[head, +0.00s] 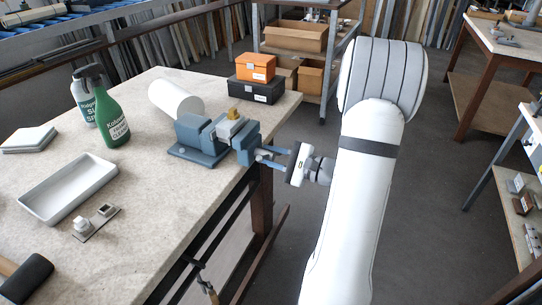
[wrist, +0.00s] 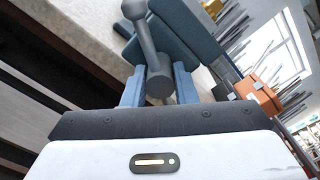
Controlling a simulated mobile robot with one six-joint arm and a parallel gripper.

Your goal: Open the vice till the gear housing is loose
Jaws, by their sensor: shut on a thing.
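The blue-grey vice (head: 197,138) stands at the right edge of the workbench. The gear housing (head: 229,128), a pale grey block with a yellow piece on top, sits between its jaws; contact with each jaw is too small to judge. My gripper (head: 263,158) reaches the front of the vice from the right. In the wrist view its two blue fingers (wrist: 159,84) are shut on the vice handle (wrist: 146,40), a grey bar with a ball end and a round hub. The gear housing cannot be made out in the wrist view.
On the workbench (head: 150,215) are a white cylinder (head: 176,100), an orange box (head: 256,67) on a black box (head: 257,90), spray bottles (head: 110,120), a white tray (head: 68,190) and small metal parts (head: 96,222). The floor right of the bench is clear around my arm.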

